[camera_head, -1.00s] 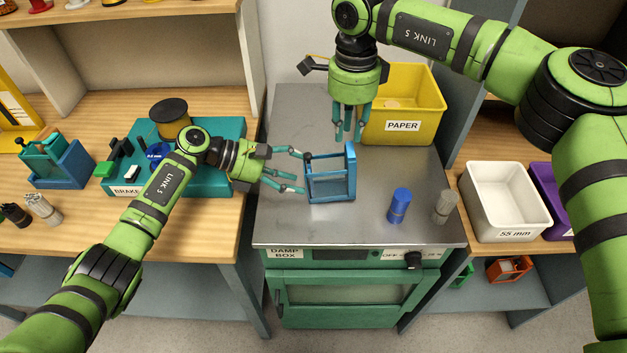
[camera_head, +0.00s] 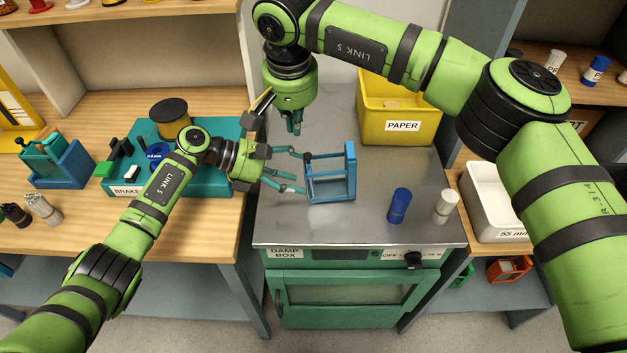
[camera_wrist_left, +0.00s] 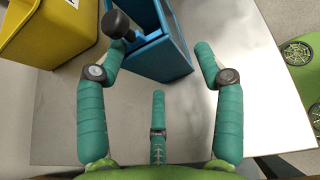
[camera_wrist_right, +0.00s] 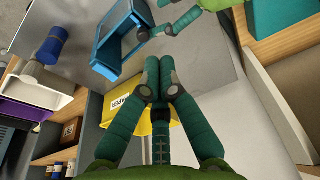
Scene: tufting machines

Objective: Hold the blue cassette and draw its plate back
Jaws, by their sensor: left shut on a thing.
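The blue cassette (camera_head: 331,196) stands upright on the grey metal top; it is an open-looking frame with a dark round knob (camera_head: 308,157) at its left. My left gripper (camera_head: 302,173) is shut on its left side, its fingers one above the other in the head view. In the left wrist view the cassette (camera_wrist_left: 165,57) sits beyond the fingers, with the knob (camera_wrist_left: 117,23) by the left fingertip. My right gripper (camera_head: 293,124) is shut and empty above the top, behind and left of the cassette. The cassette (camera_wrist_right: 119,42) also shows in the right wrist view. I cannot clearly make out the plate.
A yellow PAPER bin (camera_head: 425,124) stands behind the cassette. A blue cylinder (camera_head: 399,206) and a pale cylinder (camera_head: 446,206) stand to its right. A teal brake fixture (camera_head: 213,181) is on the left bench. The metal top is clear in front of the cassette.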

